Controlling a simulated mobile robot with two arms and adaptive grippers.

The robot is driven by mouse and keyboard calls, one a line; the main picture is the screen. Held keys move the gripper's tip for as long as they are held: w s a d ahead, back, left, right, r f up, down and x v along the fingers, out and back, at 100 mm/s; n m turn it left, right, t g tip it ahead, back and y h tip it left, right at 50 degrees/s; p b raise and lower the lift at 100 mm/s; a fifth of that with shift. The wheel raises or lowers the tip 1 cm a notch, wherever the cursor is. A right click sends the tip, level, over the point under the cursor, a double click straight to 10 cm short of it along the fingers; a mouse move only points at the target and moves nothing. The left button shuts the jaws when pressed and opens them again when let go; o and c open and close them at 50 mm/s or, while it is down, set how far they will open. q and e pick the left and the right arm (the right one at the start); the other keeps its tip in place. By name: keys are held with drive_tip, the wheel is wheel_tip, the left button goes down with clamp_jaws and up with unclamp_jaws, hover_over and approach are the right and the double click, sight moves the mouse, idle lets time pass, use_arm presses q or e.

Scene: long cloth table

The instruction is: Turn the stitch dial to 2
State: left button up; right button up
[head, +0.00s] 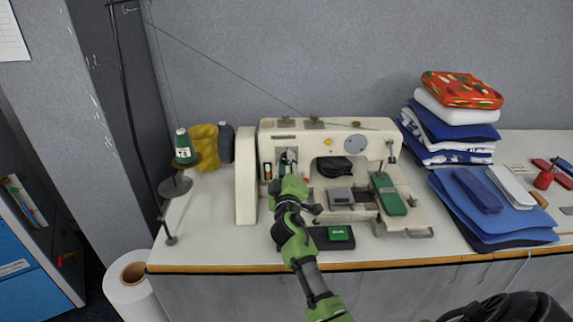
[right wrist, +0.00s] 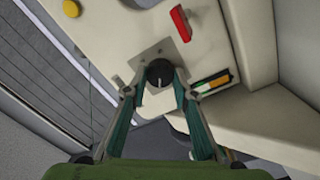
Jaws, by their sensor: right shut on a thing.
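The cream sewing machine (head: 350,130) stands on the table. Its stitch dial (right wrist: 159,72) is a small black round knob on a grey metal plate, with a pale mark on its face. No numbers are readable around it. My right gripper (right wrist: 157,84) has one finger on each side of the dial and is shut on it. In the head view my right gripper (head: 287,162) reaches the left part of the machine's front and hides the dial. My left gripper is not in view.
A red lever (right wrist: 181,24) sits near the dial. A green pad (head: 388,194) lies on the machine's right side. Thread spools stand to the left, folded fabrics (head: 455,118) to the right. A black pedal-like box with a green block (head: 338,234) lies in front.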

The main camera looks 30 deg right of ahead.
drive_tip(key=shift+r, duration=0.25)
drive_tip(key=o, duration=1.1)
drive_tip(key=shift+w, duration=0.1)
drive_tip(key=shift+d+f, duration=0.1)
drive_tip(key=shift+f, duration=0.1)
drive_tip(key=v, duration=1.2)
